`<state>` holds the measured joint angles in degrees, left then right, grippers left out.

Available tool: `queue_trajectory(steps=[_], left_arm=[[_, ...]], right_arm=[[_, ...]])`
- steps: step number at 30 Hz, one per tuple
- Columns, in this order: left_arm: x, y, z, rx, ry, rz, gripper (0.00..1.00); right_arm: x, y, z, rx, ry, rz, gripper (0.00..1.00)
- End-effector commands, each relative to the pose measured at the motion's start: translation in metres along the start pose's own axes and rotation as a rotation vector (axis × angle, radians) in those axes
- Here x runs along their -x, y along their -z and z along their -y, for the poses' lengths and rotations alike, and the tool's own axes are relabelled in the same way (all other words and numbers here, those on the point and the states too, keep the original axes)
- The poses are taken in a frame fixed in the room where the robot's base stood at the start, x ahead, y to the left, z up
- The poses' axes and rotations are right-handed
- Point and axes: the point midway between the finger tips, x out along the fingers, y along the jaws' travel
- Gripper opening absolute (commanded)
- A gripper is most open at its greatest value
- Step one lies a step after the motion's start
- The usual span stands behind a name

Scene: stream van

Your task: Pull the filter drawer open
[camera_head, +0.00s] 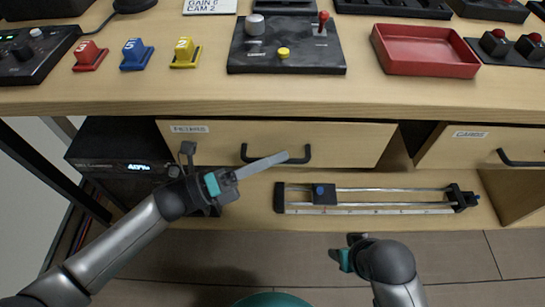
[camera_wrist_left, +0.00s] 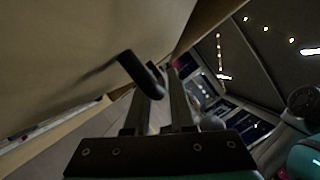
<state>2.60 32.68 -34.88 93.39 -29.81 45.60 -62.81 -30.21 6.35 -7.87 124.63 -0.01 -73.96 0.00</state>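The left drawer (camera_head: 220,138) has a pale wood front, a small label that I cannot read surely, and a black bar handle (camera_head: 307,154). Its front looks about level with the drawer to its right, so it appears shut. My left gripper (camera_head: 286,157) is in front of this drawer, its grey fingers crossing the handle in the head view. In the left wrist view, the two fingers (camera_wrist_left: 158,108) stand apart and the black handle (camera_wrist_left: 143,75) reaches down between or just beyond them; contact is not clear. My right gripper (camera_head: 342,253) is low in front; its finger gap is unclear.
A second drawer (camera_head: 490,145) with a black handle is at the right. A slider rail (camera_head: 400,200) lies on the shelf below. A dark box (camera_head: 118,165) with a lit display stands at the left. The tabletop above holds a switch panel (camera_head: 285,45) and a red tray (camera_head: 425,50).

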Motion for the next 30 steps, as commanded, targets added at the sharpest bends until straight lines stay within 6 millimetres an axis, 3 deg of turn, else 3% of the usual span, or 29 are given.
queue_trajectory(steps=[6, 30], left_arm=[[0.0003, 0.0001, -0.0001, 0.0, 0.0, 0.0, 0.0], [0.0006, 0.0001, -0.0004, 0.0, -0.001, 0.0, 0.0]], right_arm=[[-0.0002, -0.0001, -0.0005, 0.001, -0.001, -0.001, 0.5], [-0.001, -0.0013, -0.0004, 0.002, -0.001, 0.002, 0.5]])
